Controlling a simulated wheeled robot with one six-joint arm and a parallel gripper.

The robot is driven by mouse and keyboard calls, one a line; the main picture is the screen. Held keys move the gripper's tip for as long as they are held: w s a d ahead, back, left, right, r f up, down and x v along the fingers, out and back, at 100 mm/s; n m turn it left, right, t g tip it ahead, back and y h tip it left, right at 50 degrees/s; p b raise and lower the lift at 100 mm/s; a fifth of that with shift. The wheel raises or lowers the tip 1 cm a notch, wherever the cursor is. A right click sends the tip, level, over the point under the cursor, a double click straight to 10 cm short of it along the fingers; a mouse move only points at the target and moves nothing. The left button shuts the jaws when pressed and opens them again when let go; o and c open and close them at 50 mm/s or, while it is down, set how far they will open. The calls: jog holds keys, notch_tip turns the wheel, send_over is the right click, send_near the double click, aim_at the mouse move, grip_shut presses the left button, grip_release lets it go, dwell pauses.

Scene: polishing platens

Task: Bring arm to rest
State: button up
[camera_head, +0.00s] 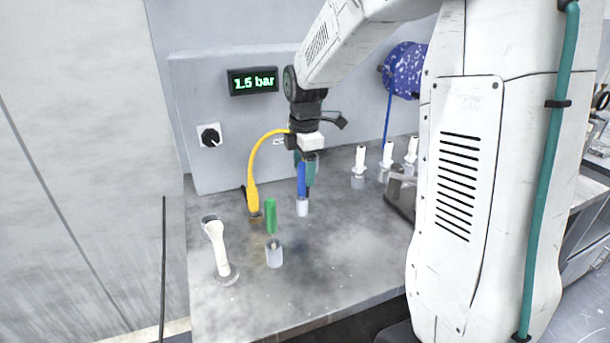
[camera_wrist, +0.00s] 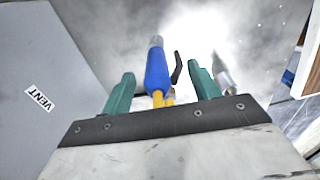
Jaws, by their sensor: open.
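My gripper (camera_head: 306,170) hangs pointing down over the grey bench, on the end of my white arm. In the wrist view its two green fingers (camera_wrist: 160,90) stand apart, one on each side of a blue-handled tool (camera_wrist: 158,70) with yellow at its near end. The blue tool (camera_head: 301,181) stands upright in a small light holder (camera_head: 302,207) in the head view. I see gaps between the fingers and the blue handle in the wrist view. The gripper partly hides the tool's upper end.
A yellow hose (camera_head: 253,190), a green cylinder (camera_head: 270,215), a grey cup (camera_head: 274,253) and a white handled tool (camera_head: 217,248) stand left of my gripper. Several white-topped pieces (camera_head: 360,160) stand right. A panel (camera_head: 235,150) with a pressure display (camera_head: 253,81) and knob (camera_head: 209,135) rises behind.

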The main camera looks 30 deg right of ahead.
notch_tip(320, 180, up, 5)
jog(key=shift+s+r, duration=0.1)
jog(key=shift+s, duration=0.2)
jog(key=s+a+m, duration=0.3)
jog(key=s+m, duration=0.2)
jog(key=s, duration=0.4)
jog(key=s+a+r+m, duration=0.1)
jog(key=s+a+m, duration=0.3)
jog(key=s, duration=0.5)
jog(key=s+a+m, duration=0.3)
jog(key=s+m, duration=0.3)
jog(key=s, duration=0.3)
jog(key=shift+s+a+r+m+t, duration=0.15)
jog(key=shift+s+m+t, duration=0.15)
jog(key=shift+s, duration=0.1)
